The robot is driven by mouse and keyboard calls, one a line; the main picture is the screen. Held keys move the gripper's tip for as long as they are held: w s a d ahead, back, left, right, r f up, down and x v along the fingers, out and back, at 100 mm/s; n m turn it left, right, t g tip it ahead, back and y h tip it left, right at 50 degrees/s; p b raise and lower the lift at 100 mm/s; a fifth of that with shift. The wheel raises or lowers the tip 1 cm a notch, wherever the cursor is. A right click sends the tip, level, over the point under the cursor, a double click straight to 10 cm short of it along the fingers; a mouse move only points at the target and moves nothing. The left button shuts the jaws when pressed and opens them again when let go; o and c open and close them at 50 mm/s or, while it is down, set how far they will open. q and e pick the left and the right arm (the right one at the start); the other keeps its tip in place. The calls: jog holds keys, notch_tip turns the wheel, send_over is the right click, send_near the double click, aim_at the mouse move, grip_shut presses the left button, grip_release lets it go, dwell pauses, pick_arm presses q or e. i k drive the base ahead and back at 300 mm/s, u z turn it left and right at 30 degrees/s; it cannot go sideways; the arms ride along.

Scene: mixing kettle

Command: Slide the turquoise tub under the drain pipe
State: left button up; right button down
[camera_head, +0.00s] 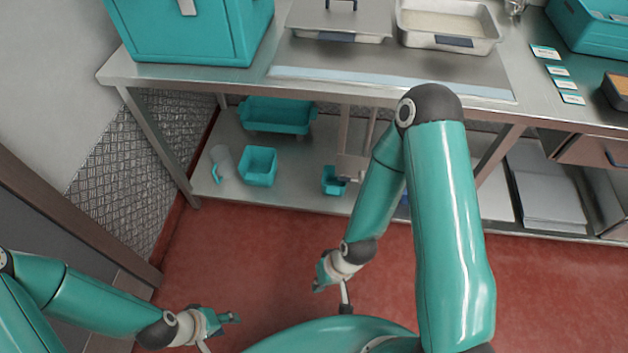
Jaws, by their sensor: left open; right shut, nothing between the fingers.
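Turquoise vessels stand on the lower shelf under the steel counter: a square open tub (258,168), a wider tub (276,117) further back, and a small one (333,181) to the right. I cannot tell for sure which is the task's tub. Pale vertical pipes (344,130) come down under the counter, above and beside the small vessel; the drain outlet is not clear. My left gripper (232,317) is open and empty over the red floor, in front of the shelf. My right gripper (320,274) is shut and empty, also short of the shelf.
A clear jug (221,162) with a turquoise handle stands left of the square tub. Counter legs (160,145) bound the shelf. Steel pans (448,25) and a turquoise box (190,32) stand on the counter. My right upper arm hides part of the shelf. The red floor in front is clear.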

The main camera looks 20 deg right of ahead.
aim_at(334, 185)
jog(key=i, duration=0.85)
